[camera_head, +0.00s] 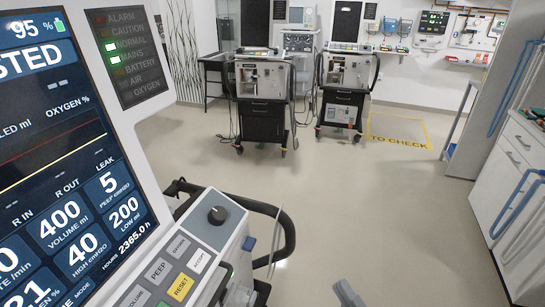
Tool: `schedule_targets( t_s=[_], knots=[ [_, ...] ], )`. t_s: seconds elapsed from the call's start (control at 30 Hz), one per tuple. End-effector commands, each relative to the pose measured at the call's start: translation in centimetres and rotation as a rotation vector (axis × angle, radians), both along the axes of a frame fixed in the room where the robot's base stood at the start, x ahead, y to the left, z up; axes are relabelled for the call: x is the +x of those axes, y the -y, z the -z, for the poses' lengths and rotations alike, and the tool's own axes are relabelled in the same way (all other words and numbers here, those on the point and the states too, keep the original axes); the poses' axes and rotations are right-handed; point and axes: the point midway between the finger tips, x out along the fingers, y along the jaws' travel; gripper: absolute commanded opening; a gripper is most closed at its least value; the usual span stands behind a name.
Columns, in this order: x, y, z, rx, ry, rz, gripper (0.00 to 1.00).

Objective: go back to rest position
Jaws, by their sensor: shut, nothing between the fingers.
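A grey tip, which looks like the end of my gripper (348,294), shows at the bottom edge, right of centre. Its fingers look shut, with nothing held. The rest of my arm is out of the picture. The tip is apart from the close ventilator at the left, over the floor in the picture. That ventilator has a large lit screen (62,170) and a control panel (178,262) with a dark knob (217,214) and a yellow RESET key (181,287). The green NORMAL and MAINS lamps are lit.
A black rail (288,232) curves around the close ventilator's side. Two ventilators on wheeled carts (262,122) (343,112) stand at the back. A yellow TO CHECK area (400,141) is marked on the floor. White drawers (520,158) stand at the right. The middle floor is clear.

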Motion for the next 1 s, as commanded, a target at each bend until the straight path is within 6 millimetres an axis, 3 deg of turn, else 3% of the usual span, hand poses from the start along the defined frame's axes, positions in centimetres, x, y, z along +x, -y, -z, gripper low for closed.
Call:
schedule_targets(
  t_s=[0.2,0.4,0.8,1.0],
  knots=[
    [-6.4,4.3,-0.5,0.343,-0.193,0.143,0.0],
    [-12.2,6.7,0.6,0.616,-0.411,0.236,0.0],
    [-23.7,6.8,2.1,0.979,-0.809,0.354,0.0],
    [-26.8,6.4,2.8,0.987,-0.891,0.39,0.0]
  ],
)
